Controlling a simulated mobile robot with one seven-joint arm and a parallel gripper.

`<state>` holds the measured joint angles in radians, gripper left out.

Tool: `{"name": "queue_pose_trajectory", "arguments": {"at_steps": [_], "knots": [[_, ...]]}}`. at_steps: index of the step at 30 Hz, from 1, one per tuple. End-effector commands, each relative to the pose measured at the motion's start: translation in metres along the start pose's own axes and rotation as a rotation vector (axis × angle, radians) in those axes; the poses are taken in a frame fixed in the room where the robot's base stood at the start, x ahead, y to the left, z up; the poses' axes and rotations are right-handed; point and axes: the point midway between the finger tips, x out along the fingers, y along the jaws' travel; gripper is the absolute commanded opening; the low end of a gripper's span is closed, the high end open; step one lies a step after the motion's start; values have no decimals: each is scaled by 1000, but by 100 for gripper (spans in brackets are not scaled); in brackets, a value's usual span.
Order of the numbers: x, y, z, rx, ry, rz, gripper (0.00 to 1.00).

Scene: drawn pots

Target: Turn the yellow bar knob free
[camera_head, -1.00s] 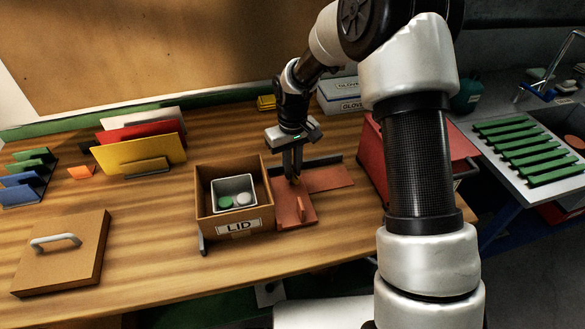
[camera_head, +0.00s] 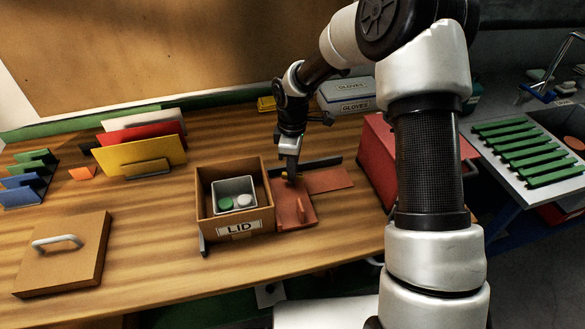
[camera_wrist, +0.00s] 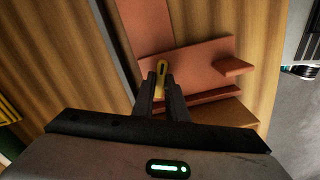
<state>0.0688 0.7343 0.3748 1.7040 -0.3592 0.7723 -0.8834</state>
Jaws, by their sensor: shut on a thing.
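The yellow bar knob (camera_wrist: 162,68) shows in the wrist view on a flat reddish-brown panel (camera_wrist: 195,55). My gripper (camera_wrist: 161,82) is shut on the knob, one finger on each side, with the rounded yellow end showing beyond the fingertips. The knob's lower part is hidden by the fingers.
The open brown box (camera_head: 240,224) labelled LID stands close left, with a grey bin inside. A dark rail (camera_head: 322,162) runs behind. A red box (camera_head: 376,150) stands to the right. Bare table lies in front.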

Motion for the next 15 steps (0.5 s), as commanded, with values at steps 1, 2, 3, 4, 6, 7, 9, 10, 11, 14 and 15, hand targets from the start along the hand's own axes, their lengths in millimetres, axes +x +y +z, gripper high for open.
{"name": "queue_pose_trajectory", "arguments": {"at_steps": [1, 2, 3, 4, 6, 7, 9, 10, 11, 14, 15], "knots": [[-2, 0, 0, -41, 1, 0, 0], [-2, 0, 0, -68, 1, 0, 0], [-2, 0, 0, -103, 0, 1, 0], [-2, 0, 0, -128, 0, 0, 0], [-2, 0, 0, -181, 1, 0, 0], [-1, 0, 0, -203, 1, 0, 0], [-1, 0, 0, -250, 0, 0, 0], [-1, 0, 0, -268, 0, 0, 0], [-1, 0, 0, -285, 0, 0, 0], [-1, 0, 0, -335, 1, 1, 0], [-1, 0, 0, -353, 1, 1, 0]]}}
